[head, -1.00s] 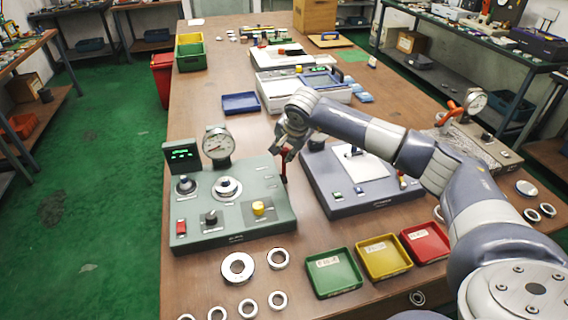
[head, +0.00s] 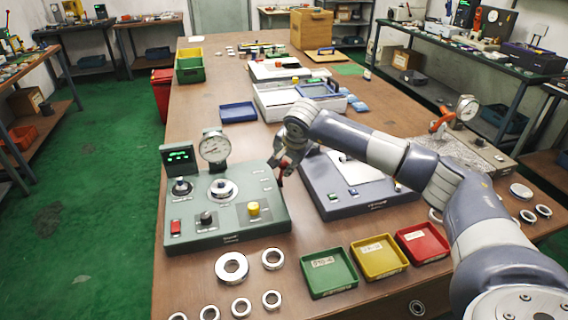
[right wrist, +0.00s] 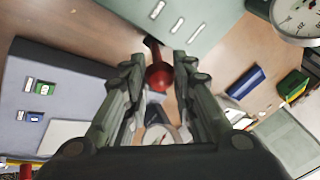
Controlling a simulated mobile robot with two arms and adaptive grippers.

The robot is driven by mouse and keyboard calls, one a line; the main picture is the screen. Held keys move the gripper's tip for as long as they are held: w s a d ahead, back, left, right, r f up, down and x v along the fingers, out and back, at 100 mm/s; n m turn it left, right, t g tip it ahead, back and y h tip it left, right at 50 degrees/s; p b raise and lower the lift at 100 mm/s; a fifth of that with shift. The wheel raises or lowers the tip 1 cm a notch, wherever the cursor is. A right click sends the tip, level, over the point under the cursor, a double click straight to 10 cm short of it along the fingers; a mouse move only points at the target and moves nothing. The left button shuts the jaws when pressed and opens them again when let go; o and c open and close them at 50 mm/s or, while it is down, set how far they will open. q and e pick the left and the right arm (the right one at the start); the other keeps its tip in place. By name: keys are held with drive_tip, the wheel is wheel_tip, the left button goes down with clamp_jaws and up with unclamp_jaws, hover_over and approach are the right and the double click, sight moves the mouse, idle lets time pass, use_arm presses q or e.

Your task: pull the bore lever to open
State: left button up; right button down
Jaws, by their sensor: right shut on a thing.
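The bore lever (head: 281,178) is a red lever with a rounded knob at the right edge of the green gauge station (head: 232,238). My right gripper (head: 283,165) is at the lever, its fingers around the red part. The station carries a dial gauge (head: 214,147), a ring on a round seat (head: 222,189), a yellow button (head: 253,209) and a lit green display (head: 179,156). My left gripper is not in view.
A dark grey station (head: 360,202) stands close to the right of the lever. Green (head: 329,291), yellow (head: 380,273) and red (head: 424,258) trays lie in front of it. Several loose rings (head: 232,267) lie in front of the green station. A blue tray (head: 238,112) lies behind.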

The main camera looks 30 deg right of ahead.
drive_tip(key=shift+s+f, duration=0.35)
drive_tip(key=shift+f, duration=0.3)
drive_tip(key=c, duration=1.4)
unclamp_jaws()
drive_tip(key=shift+o, duration=0.4)
drive_tip(key=shift+s+r, duration=0.15)
drive_tip(key=shift+r, duration=0.05)
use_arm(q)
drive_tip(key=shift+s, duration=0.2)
use_arm(e)
drive_tip(key=shift+r, duration=0.15)
drive_tip(key=v, duration=1.1)
drive_tip(key=shift+r, duration=0.4)
drive_tip(key=shift+a, duration=0.1)
